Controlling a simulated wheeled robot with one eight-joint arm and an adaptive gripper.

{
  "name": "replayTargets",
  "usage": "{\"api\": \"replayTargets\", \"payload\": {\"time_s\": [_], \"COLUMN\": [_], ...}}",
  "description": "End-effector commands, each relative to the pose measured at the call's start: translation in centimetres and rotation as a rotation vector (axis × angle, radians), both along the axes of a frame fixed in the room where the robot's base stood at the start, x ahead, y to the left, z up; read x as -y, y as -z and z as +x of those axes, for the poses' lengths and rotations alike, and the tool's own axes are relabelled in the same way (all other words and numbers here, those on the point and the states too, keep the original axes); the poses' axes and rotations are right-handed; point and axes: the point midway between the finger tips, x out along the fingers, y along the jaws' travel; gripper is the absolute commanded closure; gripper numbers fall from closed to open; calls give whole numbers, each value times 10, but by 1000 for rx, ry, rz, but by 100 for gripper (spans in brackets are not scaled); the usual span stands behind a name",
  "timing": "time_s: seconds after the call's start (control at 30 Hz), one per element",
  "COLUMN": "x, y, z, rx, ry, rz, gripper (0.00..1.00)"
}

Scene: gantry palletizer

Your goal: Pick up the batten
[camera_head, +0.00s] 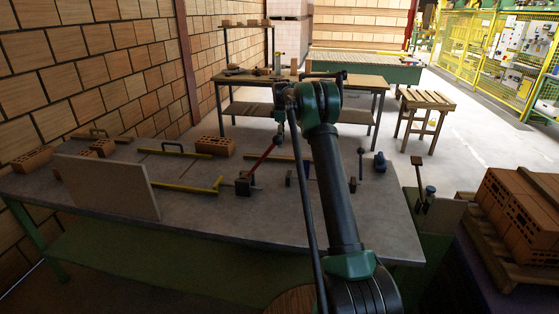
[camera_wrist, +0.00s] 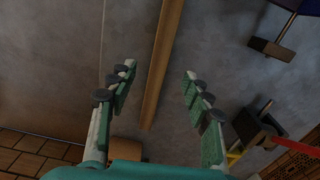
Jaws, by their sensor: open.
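The batten (camera_wrist: 163,62) is a long, thin, light-brown wooden strip. In the wrist view it runs from the top edge down between my fingers, slightly tilted, over the grey tabletop. My gripper (camera_wrist: 160,75) is open, with one finger on each side of the batten and clear space on both sides. The fingers do not visibly touch it, and its height above the table is hard to judge. In the head view a thin brown strip (camera_head: 262,157) lies on the table, partly behind my arm; it looks like the batten.
On the grey table (camera_head: 270,215) lie a red-handled clamp (camera_head: 245,184), yellow bars (camera_head: 185,188), bricks (camera_head: 214,146) and a standing pale board (camera_head: 107,187). Dark tools stand right of my arm. A wooden workbench (camera_head: 345,82) and stool (camera_head: 426,98) are behind; stacked bricks (camera_head: 520,210) are at right.

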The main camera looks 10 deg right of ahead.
Motion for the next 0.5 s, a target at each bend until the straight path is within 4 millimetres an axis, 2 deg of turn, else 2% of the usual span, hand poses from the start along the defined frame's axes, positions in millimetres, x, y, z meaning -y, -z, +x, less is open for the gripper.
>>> {"api": "replayTargets", "payload": {"time_s": [0.1, 0.2, 0.5], "x": [0, 0, 0], "y": [19, 28, 46], "z": [0, 0, -1], "rx": [0, 0, 0], "ry": [0, 0, 1], "rz": [0, 0, 0], "gripper": [50, 50, 50]}}
